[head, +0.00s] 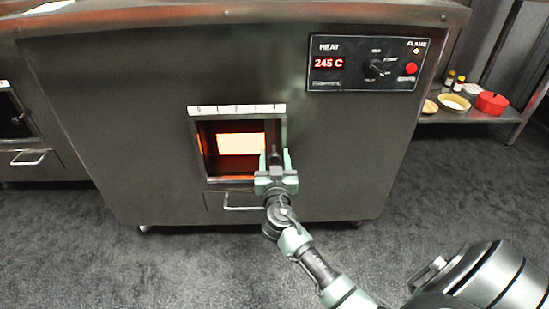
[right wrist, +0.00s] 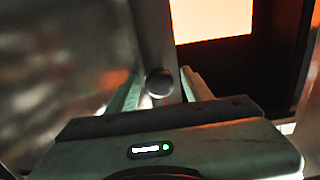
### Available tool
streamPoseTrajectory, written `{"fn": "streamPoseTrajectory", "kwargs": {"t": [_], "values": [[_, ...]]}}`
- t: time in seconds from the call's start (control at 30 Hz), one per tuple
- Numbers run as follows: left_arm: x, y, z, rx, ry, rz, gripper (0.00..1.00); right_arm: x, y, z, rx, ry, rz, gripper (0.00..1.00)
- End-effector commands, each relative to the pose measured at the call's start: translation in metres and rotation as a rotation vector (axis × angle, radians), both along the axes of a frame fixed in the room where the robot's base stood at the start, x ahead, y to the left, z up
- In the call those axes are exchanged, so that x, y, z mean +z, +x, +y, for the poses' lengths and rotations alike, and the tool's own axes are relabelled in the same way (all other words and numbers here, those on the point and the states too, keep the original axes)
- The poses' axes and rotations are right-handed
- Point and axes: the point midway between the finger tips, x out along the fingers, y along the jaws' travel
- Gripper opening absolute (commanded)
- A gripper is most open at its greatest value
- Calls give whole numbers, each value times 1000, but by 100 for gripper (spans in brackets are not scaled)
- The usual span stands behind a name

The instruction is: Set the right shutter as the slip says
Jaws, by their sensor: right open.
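The oven front has a square, glowing opening (head: 240,143), with a pale marked strip (head: 237,110) above it. My right gripper (head: 276,160) is at the opening's right edge, fingers pointing at the oven. In the right wrist view, its open fingers (right wrist: 158,90) stand on either side of a round dark knob (right wrist: 160,83) on an upright grey bar (right wrist: 155,35), which looks like the shutter's edge. I cannot tell whether the fingers touch the knob. My gripper hides part of the shutter in the head view. No slip is readable. My left gripper is out of view.
A control panel (head: 368,63) reads 245 C at the oven's upper right. A drawer-like handle (head: 243,208) is below the opening. The floor in front is clear.

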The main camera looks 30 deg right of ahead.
Motion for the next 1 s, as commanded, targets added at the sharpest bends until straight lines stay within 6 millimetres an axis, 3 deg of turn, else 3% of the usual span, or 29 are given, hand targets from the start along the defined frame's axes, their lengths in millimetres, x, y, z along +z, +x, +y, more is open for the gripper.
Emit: {"fn": "streamPoseTrajectory", "kwargs": {"t": [0.07, 0.27, 1.0], "values": [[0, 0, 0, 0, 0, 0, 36, 0, 0, 0, 0, 0, 0, 50], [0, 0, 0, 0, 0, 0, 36, 0, 0, 0, 0, 0, 1, 0], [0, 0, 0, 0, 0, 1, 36, -1, -1, 1, 0, 0, 2, 0]]}}
